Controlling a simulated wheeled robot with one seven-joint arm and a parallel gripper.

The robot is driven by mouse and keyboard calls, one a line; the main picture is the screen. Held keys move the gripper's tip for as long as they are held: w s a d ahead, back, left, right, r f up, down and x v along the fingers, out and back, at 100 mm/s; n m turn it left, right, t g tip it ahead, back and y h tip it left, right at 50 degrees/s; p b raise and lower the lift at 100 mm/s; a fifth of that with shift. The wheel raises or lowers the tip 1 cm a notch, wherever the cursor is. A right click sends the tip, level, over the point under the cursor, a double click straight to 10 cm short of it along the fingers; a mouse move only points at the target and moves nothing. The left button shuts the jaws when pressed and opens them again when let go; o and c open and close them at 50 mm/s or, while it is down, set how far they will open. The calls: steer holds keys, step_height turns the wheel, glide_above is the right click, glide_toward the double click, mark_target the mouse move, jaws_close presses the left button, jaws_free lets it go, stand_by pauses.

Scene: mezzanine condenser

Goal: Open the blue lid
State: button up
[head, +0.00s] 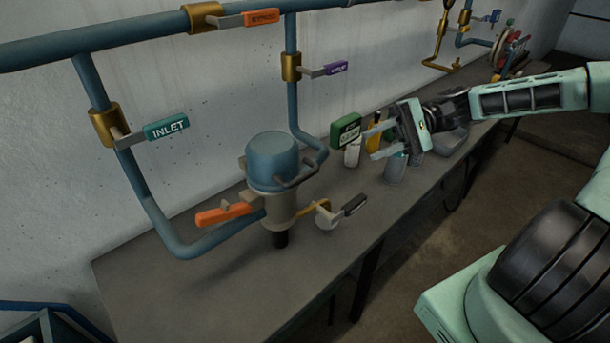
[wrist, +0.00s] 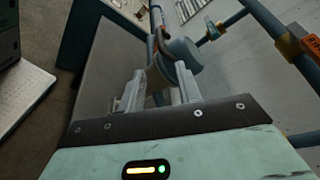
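The blue lid (head: 272,158) is a round cap sitting on a pale cylindrical vessel (head: 280,210) on the bench. A small bar-like handle (head: 300,176) sticks out at its lower right side. The lid looks shut on the vessel. My gripper (head: 373,143) is to the right of the lid, apart from it, with its fingers pointing left toward it. The fingers are spread and nothing shows between them. In the wrist view the blue lid (wrist: 184,53) shows beyond the fingertips of my gripper (wrist: 160,88); part of the vessel is hidden.
An orange lever (head: 223,214) and a black-tipped lever (head: 354,206) stick out from the vessel. Blue pipes with teal INLET (head: 167,127), purple (head: 335,68) and orange (head: 262,17) handles run along the wall. A green box (head: 345,130) and bottles stand near my gripper. The bench's front left is clear.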

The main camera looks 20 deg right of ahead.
mark_target(311, 173)
steer(key=p+x, duration=0.4)
steer(key=x, duration=1.2)
steer(key=shift+a, duration=0.15)
steer(key=shift+a+f+p, duration=0.15)
steer(key=shift+a+p, duration=0.15)
steer(key=shift+a, duration=0.1)
jaws_close()
